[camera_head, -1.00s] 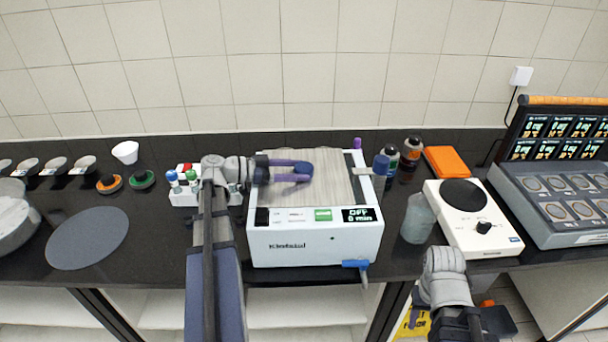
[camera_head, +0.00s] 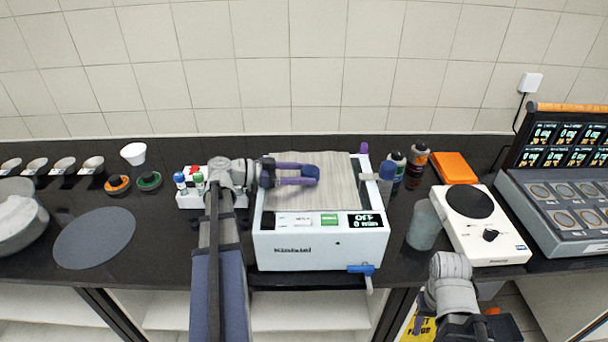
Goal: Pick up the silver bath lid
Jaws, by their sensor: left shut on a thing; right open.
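The silver bath lid (camera_head: 335,195) is a ribbed metal cover on top of the white water bath (camera_head: 310,250), in the middle of the bench. My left gripper (camera_head: 312,175) reaches over it from the left, with its purple fingers shut around the lid's handle, which they mostly hide. The lid appears flat on the bath, and I see no clear gap beneath it.
Bottles (camera_head: 413,165) and a translucent beaker (camera_head: 424,225) stand close right of the bath, beside a white hotplate (camera_head: 485,225). A tube rack (camera_head: 190,200) is at its left, partly behind my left arm. A blue-handled tap (camera_head: 362,268) sticks out in front.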

